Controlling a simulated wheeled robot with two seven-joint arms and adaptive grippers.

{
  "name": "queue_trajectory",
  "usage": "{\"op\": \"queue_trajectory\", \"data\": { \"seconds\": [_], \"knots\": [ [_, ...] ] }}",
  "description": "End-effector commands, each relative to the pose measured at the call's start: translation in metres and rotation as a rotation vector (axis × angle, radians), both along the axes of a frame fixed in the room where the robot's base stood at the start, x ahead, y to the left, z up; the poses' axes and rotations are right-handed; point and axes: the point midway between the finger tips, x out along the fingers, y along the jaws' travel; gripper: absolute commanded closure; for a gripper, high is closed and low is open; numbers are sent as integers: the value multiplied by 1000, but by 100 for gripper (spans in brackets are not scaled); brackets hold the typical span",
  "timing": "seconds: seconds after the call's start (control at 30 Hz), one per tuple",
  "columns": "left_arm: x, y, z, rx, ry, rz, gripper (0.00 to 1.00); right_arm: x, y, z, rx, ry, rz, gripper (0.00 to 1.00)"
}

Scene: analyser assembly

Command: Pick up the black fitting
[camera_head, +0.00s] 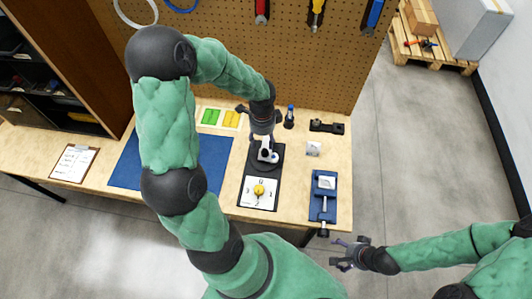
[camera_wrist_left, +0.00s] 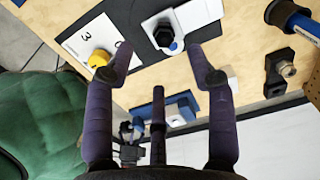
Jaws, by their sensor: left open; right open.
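A black hex-shaped piece, which looks like the black fitting (camera_wrist_left: 163,36), sits on a white bracket (camera_wrist_left: 185,22) in the left wrist view. In the head view my left gripper (camera_head: 263,132) is above that white bracket (camera_head: 267,153) and largely hides the fitting. In the left wrist view my left gripper (camera_wrist_left: 162,58) has its fingers spread apart, with nothing between them; the fitting shows just beyond the fingertips. My right gripper (camera_head: 347,256) is open and empty, off the table's front edge.
A black plate with a dial card and yellow knob (camera_head: 259,190) lies in front of the bracket. A blue vise (camera_head: 323,190) stands to the right. A blue-topped bottle-like item (camera_head: 289,117) and black block (camera_head: 326,126) are behind. A blue mat (camera_head: 125,167) lies left.

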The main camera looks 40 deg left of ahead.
Motion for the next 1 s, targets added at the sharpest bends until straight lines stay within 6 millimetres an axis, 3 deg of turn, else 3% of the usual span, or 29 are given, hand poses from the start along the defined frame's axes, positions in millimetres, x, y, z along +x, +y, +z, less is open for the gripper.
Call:
{"op": "queue_trajectory", "data": {
  "seconds": [0.1,0.37,0.7,0.97,1.0],
  "knots": [
    [0,-1,-22,-1,3,-1,45,0,0,-8,0,0,0,18],
    [1,-1,-40,-1,0,-1,45,0,0,-14,0,0,0,18],
    [4,-5,-84,-1,3,-1,45,0,0,-32,0,0,0,18],
    [5,-5,-86,-1,0,0,45,0,0,-32,0,0,0,18],
    [5,-5,-86,-1,0,0,53,0,0,-32,0,0,0,18]
  ]
}}
